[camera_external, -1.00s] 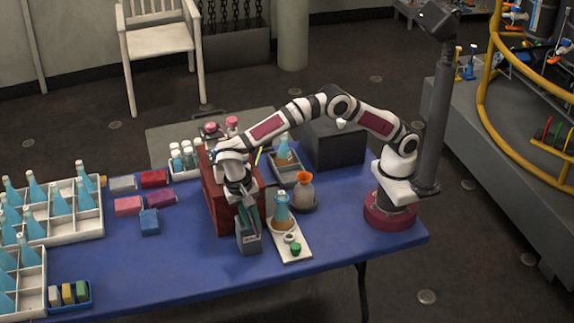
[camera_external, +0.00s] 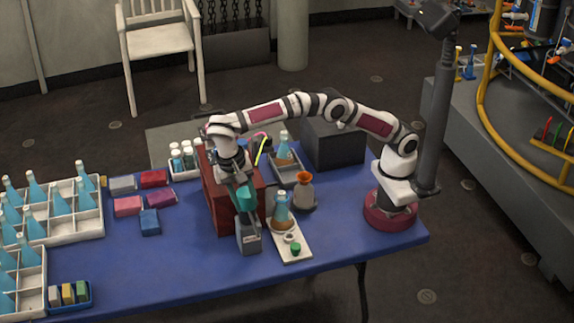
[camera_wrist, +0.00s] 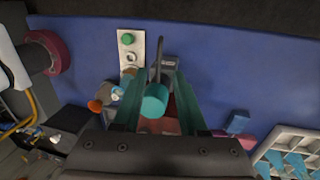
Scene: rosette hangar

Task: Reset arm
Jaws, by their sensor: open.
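My gripper (camera_external: 241,187) is open and points down above a grey holder (camera_external: 249,238) on the blue table. A teal-handled tool (camera_external: 246,198) stands in the holder. In the wrist view, the round teal end of the tool (camera_wrist: 154,101) and its thin grey shaft lie between my gripper's two spread dark-teal fingers (camera_wrist: 158,72), with gaps on both sides. The holder (camera_wrist: 168,62) shows just beyond the fingertips. My arm is arched over the table.
A red box (camera_external: 222,205) stands close behind the gripper. A white plate (camera_external: 291,243) with a flask (camera_external: 281,212) and green cap is to the right. An orange-topped flask (camera_external: 304,190) is nearby. Bottle crates (camera_external: 75,232) fill the left. The table's front middle is clear.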

